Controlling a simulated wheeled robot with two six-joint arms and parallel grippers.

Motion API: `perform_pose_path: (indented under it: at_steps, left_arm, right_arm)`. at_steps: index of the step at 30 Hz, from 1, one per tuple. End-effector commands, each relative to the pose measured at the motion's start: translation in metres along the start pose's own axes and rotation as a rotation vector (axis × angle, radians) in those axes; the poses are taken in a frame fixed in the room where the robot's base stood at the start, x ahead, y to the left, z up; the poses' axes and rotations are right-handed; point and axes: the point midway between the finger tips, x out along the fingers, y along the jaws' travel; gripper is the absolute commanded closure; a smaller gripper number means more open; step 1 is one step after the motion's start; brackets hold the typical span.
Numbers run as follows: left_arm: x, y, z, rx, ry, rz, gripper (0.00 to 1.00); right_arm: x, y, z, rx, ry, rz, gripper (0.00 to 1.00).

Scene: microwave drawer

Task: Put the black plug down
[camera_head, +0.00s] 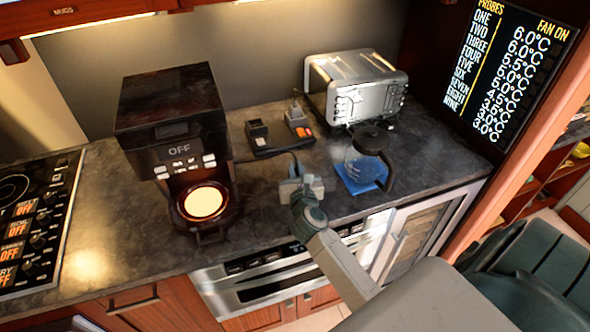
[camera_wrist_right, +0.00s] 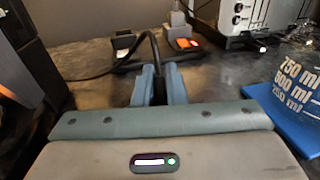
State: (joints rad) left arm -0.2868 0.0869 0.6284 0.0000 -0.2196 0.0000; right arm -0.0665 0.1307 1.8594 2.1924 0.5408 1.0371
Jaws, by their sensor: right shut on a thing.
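My right gripper (camera_head: 296,172) is over the dark counter, between the coffee maker and the glass carafe. In the right wrist view its two blue-grey fingers (camera_wrist_right: 159,84) are shut on the black plug (camera_wrist_right: 159,92), which is mostly hidden between them. The plug's black cord (camera_wrist_right: 154,45) rises from the fingers and bends away to the left. In the head view the plug is hidden by the gripper, and I cannot tell whether it touches the counter. My left gripper is not in view.
A power strip (camera_head: 281,143) with switches and plugs lies behind the gripper. The coffee maker (camera_head: 178,130) stands left, the toaster (camera_head: 357,86) back right. The glass carafe (camera_head: 366,163) sits on a blue mat (camera_head: 345,181) to the right. Bare counter (camera_head: 425,165) lies beyond it.

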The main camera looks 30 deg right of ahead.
Motion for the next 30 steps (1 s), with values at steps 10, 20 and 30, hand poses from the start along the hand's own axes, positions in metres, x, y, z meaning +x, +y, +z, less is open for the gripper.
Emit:
perform_pose_path:
  at_steps: [10, 20, 30]
  left_arm:
    - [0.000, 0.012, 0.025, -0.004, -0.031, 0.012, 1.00]
    - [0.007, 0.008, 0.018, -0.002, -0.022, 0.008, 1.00]
    - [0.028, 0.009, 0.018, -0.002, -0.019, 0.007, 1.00]
  right_arm:
    - [0.000, 0.000, -0.001, 0.000, 0.000, 0.000, 0.67]
    - [-0.024, 0.001, -0.002, 0.003, 0.002, 0.001, 0.67]
    - [-0.095, 0.000, -0.002, 0.004, 0.002, 0.000, 0.67]
